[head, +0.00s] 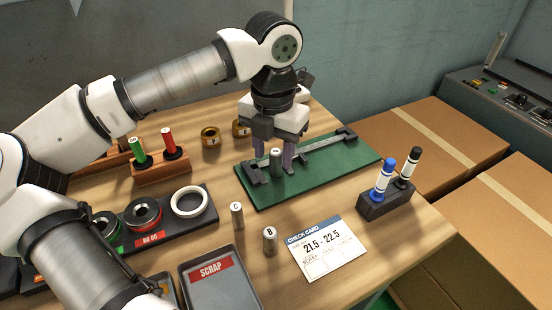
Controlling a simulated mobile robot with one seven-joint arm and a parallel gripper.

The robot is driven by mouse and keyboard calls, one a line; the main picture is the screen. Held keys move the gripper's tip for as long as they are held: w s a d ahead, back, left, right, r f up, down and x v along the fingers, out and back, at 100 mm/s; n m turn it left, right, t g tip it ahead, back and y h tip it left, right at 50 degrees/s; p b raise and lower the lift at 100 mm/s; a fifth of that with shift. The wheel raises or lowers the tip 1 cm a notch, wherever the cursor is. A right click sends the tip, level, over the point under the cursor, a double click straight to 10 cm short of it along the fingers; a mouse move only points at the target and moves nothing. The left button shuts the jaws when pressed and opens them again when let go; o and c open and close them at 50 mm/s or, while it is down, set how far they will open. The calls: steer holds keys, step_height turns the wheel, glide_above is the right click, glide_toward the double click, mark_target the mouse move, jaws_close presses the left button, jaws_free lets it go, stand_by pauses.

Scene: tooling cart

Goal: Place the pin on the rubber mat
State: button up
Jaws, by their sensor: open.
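The green rubber mat (345,170) lies on the wooden table with a grey caliper (320,144) on it. A grey pin (277,164) appears to stand upright on the mat; the mark on its top is too small to read. My gripper (273,157) points down over the mat, its fingers apart, one to each side of this pin as seen here. I cannot tell whether either finger touches it. Two more upright grey pins, one marked C (237,216) and one marked B (270,241), stand on bare table in front of the mat.
A check card (327,248) and a scrap tray (212,285) lie in front. A marker holder (384,206) stands at right. A black gauge rack (185,226), a wooden plug-gauge block (162,173) and brass rings (210,138) are at left. Cardboard boxes (440,135) stand beyond the right edge.

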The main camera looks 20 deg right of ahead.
mark_target(275, 152)
steer(key=r, duration=0.9)
steer(key=shift+s+d+r, duration=0.15)
steer(key=shift+s+r, duration=0.05)
steer(key=shift+r, duration=0.15)
